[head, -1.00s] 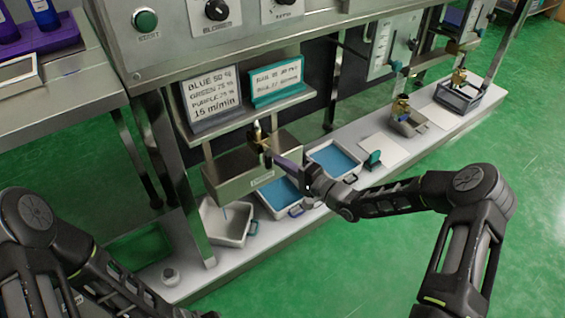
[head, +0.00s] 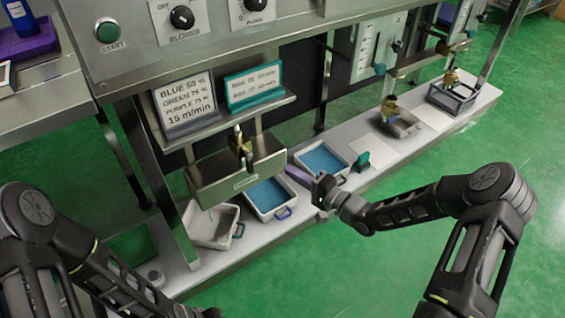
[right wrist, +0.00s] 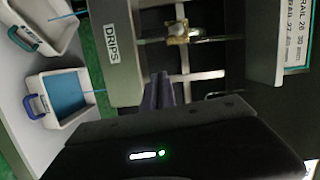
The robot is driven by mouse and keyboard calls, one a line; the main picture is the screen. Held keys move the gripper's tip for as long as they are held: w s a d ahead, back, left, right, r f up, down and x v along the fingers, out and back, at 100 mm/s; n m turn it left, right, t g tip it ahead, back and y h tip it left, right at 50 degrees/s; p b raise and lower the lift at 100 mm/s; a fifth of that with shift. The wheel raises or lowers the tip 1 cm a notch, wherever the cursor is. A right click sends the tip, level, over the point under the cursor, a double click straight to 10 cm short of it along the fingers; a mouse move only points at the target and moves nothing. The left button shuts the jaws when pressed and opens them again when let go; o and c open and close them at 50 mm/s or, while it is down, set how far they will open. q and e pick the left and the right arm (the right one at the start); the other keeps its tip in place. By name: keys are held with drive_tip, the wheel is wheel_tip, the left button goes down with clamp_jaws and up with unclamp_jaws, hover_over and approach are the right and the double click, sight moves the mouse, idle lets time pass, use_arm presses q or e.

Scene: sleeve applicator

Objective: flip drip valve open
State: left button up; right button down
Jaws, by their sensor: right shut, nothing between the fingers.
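In the right wrist view the brass valve (right wrist: 178,33) sits beside the box labelled DRIPS (right wrist: 115,50). I cannot tell its lever's exact position. My right gripper (head: 291,170) is shut and empty, to the right of the valve and slightly lower, with a gap between them. Its dark fingertips (right wrist: 160,88) point toward the valve area in the right wrist view. My left gripper is out of view; only the left arm shows.
White trays with blue liquid (head: 268,196) (head: 322,160) and a greyish tray (head: 211,226) stand on the shelf below. Thin blue lines run from the box toward the trays. Sign boards (head: 185,101) stand above the box. Open floor lies in front.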

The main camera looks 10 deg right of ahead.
drive_tip(key=v, duration=0.3)
drive_tip(key=shift+f, duration=0.1)
idle(0.5)
